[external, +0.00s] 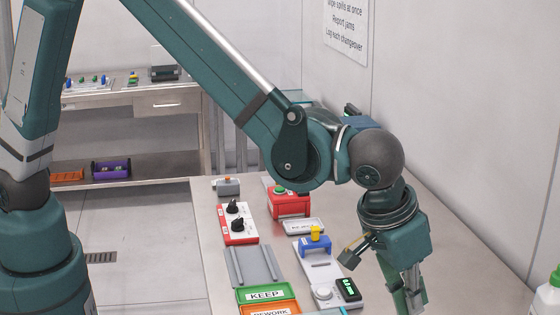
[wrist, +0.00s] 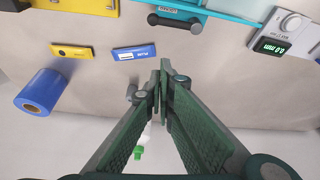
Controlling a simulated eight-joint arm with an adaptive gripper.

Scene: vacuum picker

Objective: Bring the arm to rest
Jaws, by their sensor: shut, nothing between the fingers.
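My gripper (external: 416,292) hangs below my wrist at the right side of the bench, pointing down, with its lower end near the bottom of the external view. In the wrist view my gripper (wrist: 161,80) has its two green fingers meeting at the tips, with nothing between them. The tips are above bare bench surface, apart from the blue block (wrist: 134,52) and the dark handle (wrist: 174,21) beyond them. Whether the fingertips touch anything is not visible, and nothing appears held.
A meter with a lit display (external: 347,289) stands left of my gripper. A red box (external: 289,203), a two-knob box (external: 238,223) and a green KEEP tray (external: 266,295) are on the bench. A blue roll (wrist: 40,91) lies left in the wrist view. A wall (external: 460,130) borders the right.

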